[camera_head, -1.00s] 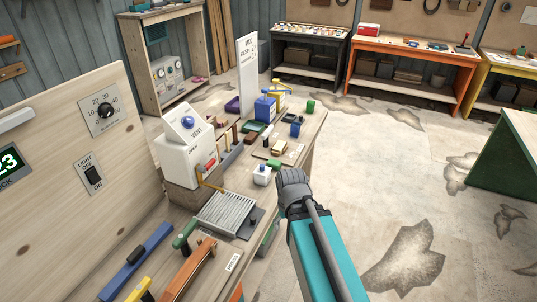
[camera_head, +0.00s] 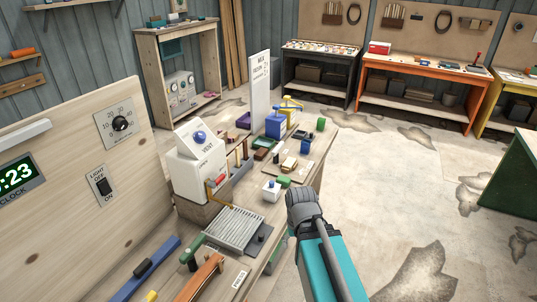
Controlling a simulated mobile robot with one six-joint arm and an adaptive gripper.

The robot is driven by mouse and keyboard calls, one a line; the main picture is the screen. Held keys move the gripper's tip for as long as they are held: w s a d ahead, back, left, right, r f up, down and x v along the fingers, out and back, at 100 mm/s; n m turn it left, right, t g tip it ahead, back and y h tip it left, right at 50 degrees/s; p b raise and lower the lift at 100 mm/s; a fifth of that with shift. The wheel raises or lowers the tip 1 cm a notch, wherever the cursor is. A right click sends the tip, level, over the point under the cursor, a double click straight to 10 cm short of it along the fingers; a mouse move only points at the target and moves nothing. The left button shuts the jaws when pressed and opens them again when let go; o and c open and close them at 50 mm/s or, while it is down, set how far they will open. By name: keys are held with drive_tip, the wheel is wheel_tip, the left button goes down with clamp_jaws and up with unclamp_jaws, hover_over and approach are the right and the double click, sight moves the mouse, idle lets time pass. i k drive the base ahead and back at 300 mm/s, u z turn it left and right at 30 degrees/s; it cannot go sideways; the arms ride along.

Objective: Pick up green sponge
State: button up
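Several small green things are on the cluttered wooden bench, and I cannot tell for sure which is the green sponge. A green cup-like block (camera_head: 320,124) stands near the bench's right edge. My teal arm with a grey joint shows at the bottom centre, right of the bench. My gripper's fingers do not show.
A white vent box (camera_head: 200,165) and a grey ribbed grate (camera_head: 234,228) stand on the bench's left and near parts. A blue container (camera_head: 276,124) and an upright white sign (camera_head: 260,90) stand farther back. The floor (camera_head: 390,190) to the right is open. An orange workbench (camera_head: 415,101) stands behind.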

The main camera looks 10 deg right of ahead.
sight(284, 181)
drive_tip(key=z, duration=0.35)
drive_tip(key=i, duration=0.9)
drive_tip(key=z, duration=0.05)
